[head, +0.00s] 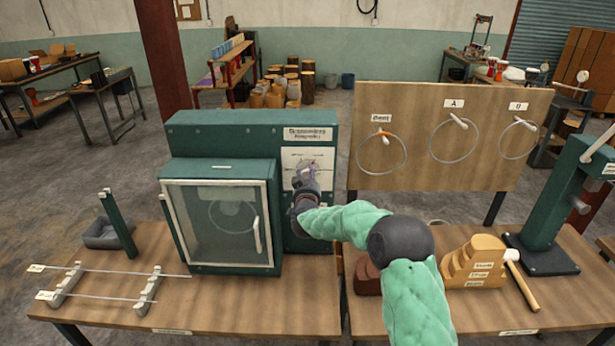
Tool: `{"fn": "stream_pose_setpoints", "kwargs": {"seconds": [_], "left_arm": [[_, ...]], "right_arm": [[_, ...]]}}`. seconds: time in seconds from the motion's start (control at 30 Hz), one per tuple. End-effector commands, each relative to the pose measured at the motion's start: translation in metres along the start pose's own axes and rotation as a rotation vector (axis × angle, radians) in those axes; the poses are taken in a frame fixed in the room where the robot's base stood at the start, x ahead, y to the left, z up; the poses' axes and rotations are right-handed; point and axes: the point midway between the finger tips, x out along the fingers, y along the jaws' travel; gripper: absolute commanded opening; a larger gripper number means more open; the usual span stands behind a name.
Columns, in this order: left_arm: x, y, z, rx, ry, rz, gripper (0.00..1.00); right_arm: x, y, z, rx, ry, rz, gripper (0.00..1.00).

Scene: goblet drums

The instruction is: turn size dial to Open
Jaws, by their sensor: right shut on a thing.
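The green machine (183,140) stands on the left bench, with a white dial plate (320,157) on the right of its front. My right gripper (305,176) is at the lower part of this plate, shut on the size dial. The gripper hides most of the dial, so I cannot read which mark it points to. My right arm, in a light green sleeve, reaches in from the lower right. My left gripper is not in view.
A glass-fronted door (220,222) with a white handle covers the machine's left part. A wooden board (420,165) with hoops labelled Bent, A and B stands right. A stepped wooden block (474,262), a mallet (523,283) and a green press (565,200) occupy the right bench.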

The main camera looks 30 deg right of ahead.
Motion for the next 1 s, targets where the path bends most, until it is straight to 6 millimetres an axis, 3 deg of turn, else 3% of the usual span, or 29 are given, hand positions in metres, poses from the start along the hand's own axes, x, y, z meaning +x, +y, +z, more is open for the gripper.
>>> {"fn": "stream_pose_setpoints", "kwargs": {"seconds": [0.37, 1.0], "left_arm": [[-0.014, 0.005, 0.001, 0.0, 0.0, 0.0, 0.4], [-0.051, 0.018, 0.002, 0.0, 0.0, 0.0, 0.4]], "right_arm": [[-0.001, -0.001, 0.004, -0.172, -0.011, -0.003, 0.07], [-0.001, 0.001, 0.006, -0.769, -0.016, -0.007, 0.07]]}}
